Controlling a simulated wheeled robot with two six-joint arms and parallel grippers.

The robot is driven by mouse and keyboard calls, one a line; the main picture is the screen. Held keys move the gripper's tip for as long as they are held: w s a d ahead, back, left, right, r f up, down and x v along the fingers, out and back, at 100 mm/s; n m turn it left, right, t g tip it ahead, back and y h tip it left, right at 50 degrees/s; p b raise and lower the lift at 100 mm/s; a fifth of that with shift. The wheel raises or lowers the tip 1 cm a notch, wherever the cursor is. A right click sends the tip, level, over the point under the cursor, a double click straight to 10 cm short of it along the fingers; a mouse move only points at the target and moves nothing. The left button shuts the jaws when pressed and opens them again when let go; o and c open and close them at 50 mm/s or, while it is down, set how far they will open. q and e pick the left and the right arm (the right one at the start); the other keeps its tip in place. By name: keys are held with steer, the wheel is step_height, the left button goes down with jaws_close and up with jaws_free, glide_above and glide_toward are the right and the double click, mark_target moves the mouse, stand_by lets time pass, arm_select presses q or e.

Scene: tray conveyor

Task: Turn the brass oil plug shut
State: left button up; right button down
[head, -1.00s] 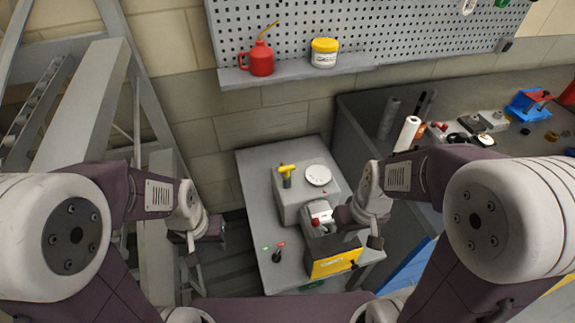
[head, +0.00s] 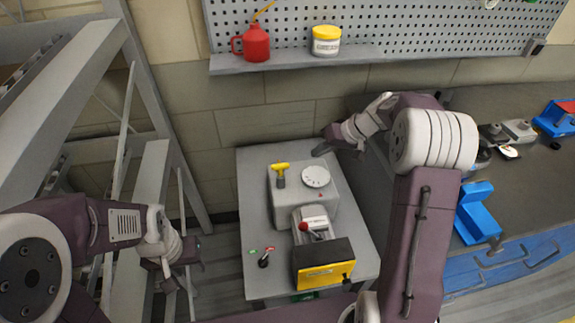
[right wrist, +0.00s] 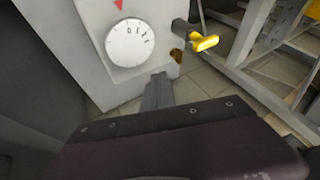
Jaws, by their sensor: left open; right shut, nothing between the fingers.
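A small brass piece, apparently the oil plug (right wrist: 178,57), shows at the edge of the grey machine housing (right wrist: 140,85) in the right wrist view. It is below the yellow-handled valve (right wrist: 205,43); its angle is hard to tell. I cannot make it out in the head view. My right gripper (head: 320,151) is shut and empty, beyond the right back corner of the housing. Its fingers (right wrist: 158,88) point toward the housing in the right wrist view, apart from the brass piece. My left gripper (head: 175,276) is open and empty, left of the grey bench (head: 255,190).
The housing carries a white dial (head: 316,176). A red-knobbed part (head: 312,222) and a yellow-fronted box (head: 322,276) stand in front of it. A small lever (head: 265,259) stands at the bench's left. A red oil can (head: 256,43) and white tub (head: 326,42) sit on the shelf.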

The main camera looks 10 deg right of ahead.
steer(key=shift+w+a+f, duration=0.1)
steer(key=shift+w+f, duration=0.15)
steer(key=shift+f, duration=0.25)
steer(key=x, duration=0.9)
steer(key=a, duration=0.4)
steer(key=shift+a, duration=0.1)
steer(key=shift+w, duration=0.1)
